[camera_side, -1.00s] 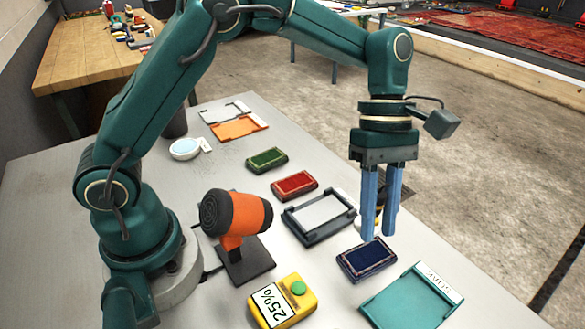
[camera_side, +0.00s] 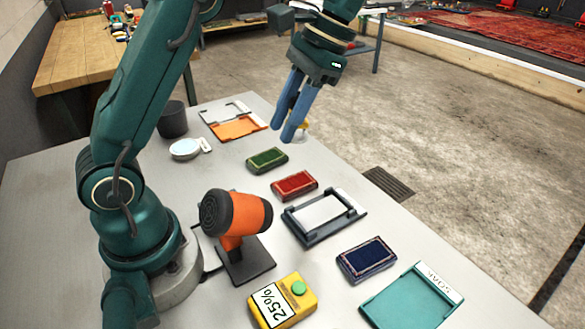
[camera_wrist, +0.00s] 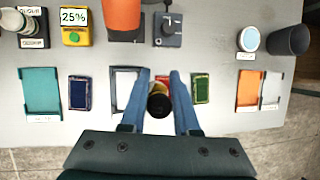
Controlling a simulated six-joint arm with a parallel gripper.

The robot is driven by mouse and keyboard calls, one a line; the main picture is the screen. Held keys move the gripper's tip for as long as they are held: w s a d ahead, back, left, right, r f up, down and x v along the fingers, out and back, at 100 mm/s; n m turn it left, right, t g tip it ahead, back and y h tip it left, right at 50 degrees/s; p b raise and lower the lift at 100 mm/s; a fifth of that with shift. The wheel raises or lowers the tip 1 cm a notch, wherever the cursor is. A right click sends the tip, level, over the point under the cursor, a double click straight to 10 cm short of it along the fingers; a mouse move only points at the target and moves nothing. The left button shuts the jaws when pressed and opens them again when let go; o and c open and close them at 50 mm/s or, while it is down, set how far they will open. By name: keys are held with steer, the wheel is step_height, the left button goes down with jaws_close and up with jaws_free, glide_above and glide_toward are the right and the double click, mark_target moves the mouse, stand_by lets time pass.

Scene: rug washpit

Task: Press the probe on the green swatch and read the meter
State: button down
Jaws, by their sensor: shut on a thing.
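My gripper (camera_side: 283,133) is shut on the probe, a dark round-ended piece (camera_wrist: 159,104) between the blue fingers in the wrist view. In the side view the fingers mostly hide it; a yellowish bit shows behind them. The green swatch (camera_side: 267,160) lies flat on the table, below and left of the fingertips in the side view. In the wrist view it (camera_wrist: 201,88) is just right of the fingers. The probe appears apart from it. The yellow meter (camera_side: 283,302) reads 25% and has a green button; it also shows in the wrist view (camera_wrist: 76,30).
The red swatch (camera_side: 294,185), grey tray (camera_side: 318,229), blue swatch (camera_side: 366,258) and teal tray (camera_side: 405,300) lie along the table's edge. An orange dryer (camera_side: 238,215) stands near my base. A white dish (camera_side: 185,149), dark cup (camera_side: 172,120) and orange tray (camera_side: 238,128) are farther back.

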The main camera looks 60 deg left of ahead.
stand_by(0.5)
steer(key=shift+w+a+f+m, duration=0.1)
steer(key=shift+w+f+m, duration=0.05)
steer(key=shift+w+m, duration=0.3)
steer(key=w+a+f+m+t+y, duration=0.2)
steer(key=w+a+f+m, duration=0.2)
steer(key=a+m, duration=0.25)
steer(key=m, duration=0.2)
glide_above(260, 155)
step_height(260, 155, down, 4)
steer(key=shift+f, duration=2.65)
steer(key=shift+f, duration=0.6)
steer(key=shift+d, duration=0.1)
step_height(260, 155, up, 7)
